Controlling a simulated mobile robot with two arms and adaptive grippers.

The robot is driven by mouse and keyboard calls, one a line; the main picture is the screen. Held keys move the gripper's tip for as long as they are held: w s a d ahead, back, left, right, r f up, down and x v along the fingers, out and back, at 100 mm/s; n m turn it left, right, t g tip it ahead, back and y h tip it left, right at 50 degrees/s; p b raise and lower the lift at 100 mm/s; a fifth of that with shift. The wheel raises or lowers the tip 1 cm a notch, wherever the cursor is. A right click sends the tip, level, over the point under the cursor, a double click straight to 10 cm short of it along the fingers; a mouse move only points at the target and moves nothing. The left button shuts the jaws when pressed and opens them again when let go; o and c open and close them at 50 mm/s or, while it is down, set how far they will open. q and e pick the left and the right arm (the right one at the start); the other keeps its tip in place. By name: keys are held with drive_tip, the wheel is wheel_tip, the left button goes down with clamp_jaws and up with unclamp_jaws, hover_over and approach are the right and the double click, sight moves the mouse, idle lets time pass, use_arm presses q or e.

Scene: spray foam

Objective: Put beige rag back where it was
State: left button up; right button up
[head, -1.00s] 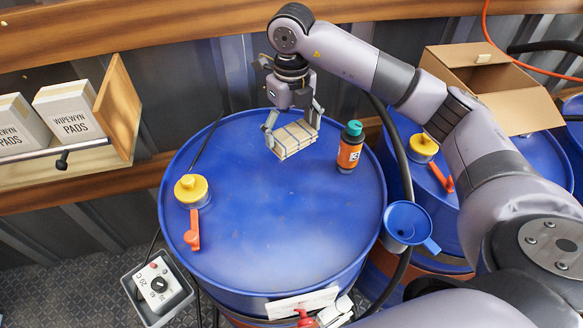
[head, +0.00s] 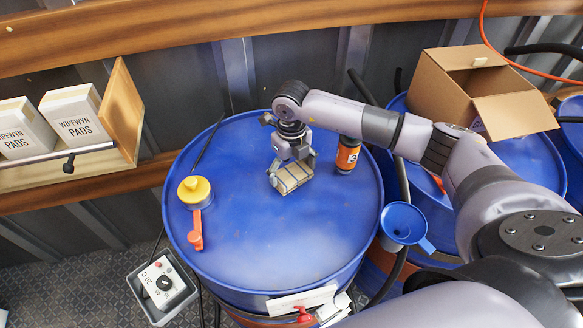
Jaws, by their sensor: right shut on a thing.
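The beige rag (head: 291,179), a folded striped bundle, is between the fingers of my right gripper (head: 290,172), at the middle of the blue drum top (head: 310,240). The gripper points down from above and is shut on the rag. The rag is at or just above the drum top; I cannot tell whether it touches. The wrist and fingers hide part of the rag. My left gripper is not in view.
An orange-labelled bottle (head: 347,157) stands right of the rag, its top hidden by my arm. The front drum top is clear.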

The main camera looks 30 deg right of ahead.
sight(291, 172)
drive_tip(key=shift+f, duration=0.15)
drive_tip(key=o, duration=1)
drive_tip(key=shift+c, duration=0.2)
drive_tip(key=shift+r, duration=0.5)
wheel_tip(291, 172, up, 12)
drive_tip(key=b, duration=0.3)
drive_tip(key=shift+f, duration=0.25)
